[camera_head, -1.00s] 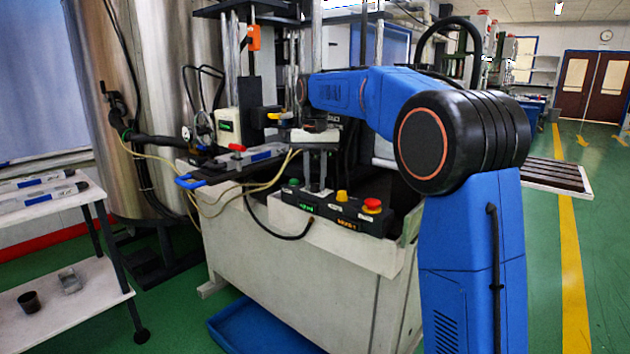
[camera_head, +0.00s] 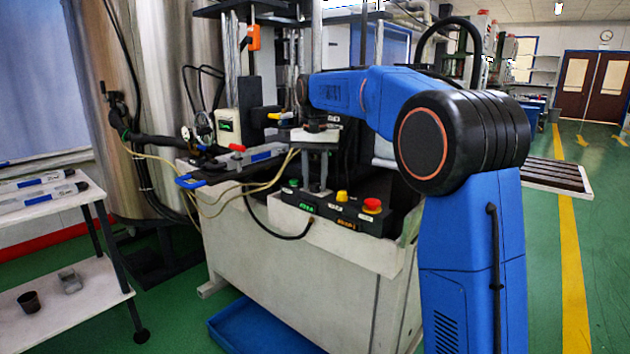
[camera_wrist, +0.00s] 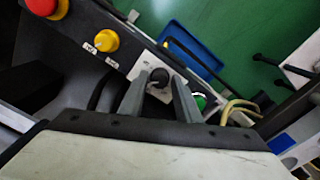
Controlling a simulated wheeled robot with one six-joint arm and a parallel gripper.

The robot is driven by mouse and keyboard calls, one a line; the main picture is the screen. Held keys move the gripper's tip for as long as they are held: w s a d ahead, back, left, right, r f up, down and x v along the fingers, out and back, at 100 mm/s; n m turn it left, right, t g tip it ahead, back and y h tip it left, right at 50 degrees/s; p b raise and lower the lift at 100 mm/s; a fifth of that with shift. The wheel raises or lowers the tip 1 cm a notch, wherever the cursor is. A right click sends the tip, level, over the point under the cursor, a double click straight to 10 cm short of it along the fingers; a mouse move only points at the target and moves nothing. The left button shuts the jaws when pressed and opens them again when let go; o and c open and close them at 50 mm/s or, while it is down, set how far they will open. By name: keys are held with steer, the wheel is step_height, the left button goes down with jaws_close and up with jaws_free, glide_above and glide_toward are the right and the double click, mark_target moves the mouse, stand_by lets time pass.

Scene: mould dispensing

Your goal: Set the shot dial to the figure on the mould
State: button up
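The shot dial is a black knob (camera_wrist: 159,77) on a pale plate, seen in the wrist view. My gripper (camera_wrist: 160,82) points down at it with its two grey fingers apart. The fingertips stand on either side of the knob, with narrow gaps; contact cannot be told. In the head view the fingers (camera_head: 316,176) reach down to the control panel (camera_head: 350,215) and hide the dial.
A yellow knob (camera_wrist: 104,40) and a red stop button (camera_wrist: 45,5) sit along the panel from the dial; a green button (camera_wrist: 200,101) is on its other side. Small green (camera_head: 306,207) and orange (camera_head: 346,225) displays are unreadable. Yellowish hoses (camera_head: 240,187) run left of the panel.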

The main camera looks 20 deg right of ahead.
mark_target(315, 184)
steer(key=shift+o, duration=0.9)
step_height(315, 184, up, 17)
steer(key=shift+r, duration=0.2)
